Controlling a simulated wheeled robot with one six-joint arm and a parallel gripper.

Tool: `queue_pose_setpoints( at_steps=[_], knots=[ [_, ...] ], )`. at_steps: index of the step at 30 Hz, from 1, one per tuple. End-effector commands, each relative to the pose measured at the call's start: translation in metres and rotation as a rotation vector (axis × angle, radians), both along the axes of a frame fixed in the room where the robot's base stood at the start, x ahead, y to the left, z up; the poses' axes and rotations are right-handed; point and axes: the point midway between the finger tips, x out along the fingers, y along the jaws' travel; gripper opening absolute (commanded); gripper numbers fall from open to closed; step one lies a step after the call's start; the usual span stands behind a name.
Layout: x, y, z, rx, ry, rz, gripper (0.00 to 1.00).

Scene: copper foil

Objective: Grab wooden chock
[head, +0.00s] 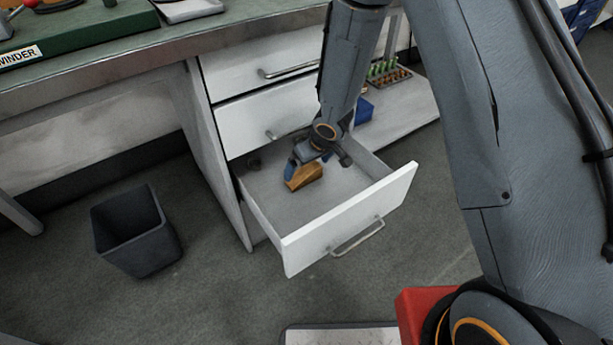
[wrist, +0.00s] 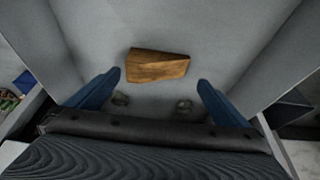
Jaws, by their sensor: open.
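The wooden chock (head: 304,177) is a brown wedge-shaped block lying on the floor of the open bottom drawer (head: 352,221). In the wrist view the chock (wrist: 157,65) lies ahead of my fingertips, a little left of the middle between them. My gripper (wrist: 160,78) is open, with its two blue fingers spread wider than the chock and nothing between them. In the head view my gripper (head: 294,165) reaches down into the drawer close to the chock. The right finger is mostly hidden there by the wrist.
Drawer walls surround the chock and my gripper. Two shut drawers (head: 290,72) with bar handles are above, under the worktop (head: 120,62). A dark bin (head: 137,235) stands on the floor at left. A rack of green and orange items (head: 386,72) sits on a low shelf behind.

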Motion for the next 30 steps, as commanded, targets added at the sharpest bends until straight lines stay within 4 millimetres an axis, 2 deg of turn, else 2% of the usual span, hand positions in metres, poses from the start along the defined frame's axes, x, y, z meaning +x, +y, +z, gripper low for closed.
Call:
queue_pose_setpoints(
  at_steps=[3, 8, 18, 26, 30],
  knots=[
    [0.005, 0.002, -0.013, -0.001, -0.001, 0.000, 1.00],
    [0.006, 0.003, -0.021, 0.000, 0.000, -0.001, 1.00],
    [0.015, 0.006, -0.062, -0.002, 0.001, -0.002, 1.00],
    [0.016, 0.008, -0.064, -0.002, 0.000, -0.001, 1.00],
    [0.016, 0.008, -0.064, -0.002, 0.000, -0.001, 0.80]
  ],
)
